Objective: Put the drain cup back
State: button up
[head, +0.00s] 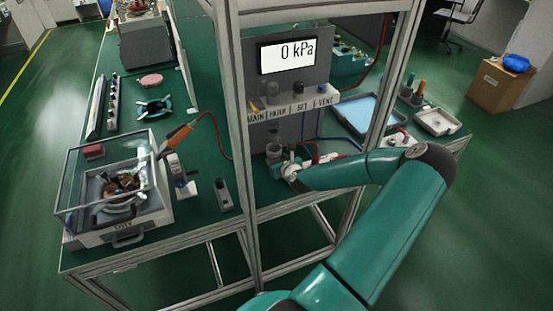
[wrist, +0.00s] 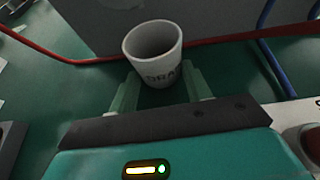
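The drain cup is a light grey, tapered cup with dark letters "DRA" showing on its side; it stands out in the wrist view (wrist: 154,52). It is upright and its open mouth shows. My gripper (wrist: 160,70) has one green finger against each side of the cup and looks shut on it. In the head view my gripper (head: 284,167) is low at the foot of the panel, beside the cup (head: 273,150). Whether the cup's bottom touches the table is hard to tell.
The panel display (head: 287,55) reads 0 kPa above a labelled valve shelf (head: 293,104). A red hose (wrist: 80,60) and a blue hose (wrist: 272,65) run close by. A frame post (head: 237,150) stands left of my gripper. A blue tray (head: 362,112) lies right.

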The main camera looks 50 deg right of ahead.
jog(key=o, duration=0.3)
jog(key=shift+r, duration=0.15)
jog(key=shift+s+a+r, duration=0.1)
jog(key=shift+s, duration=0.1)
jog(key=v, duration=1.1)
jog(key=shift+s+a+r, duration=0.1)
jog(key=shift+s+a, duration=0.1)
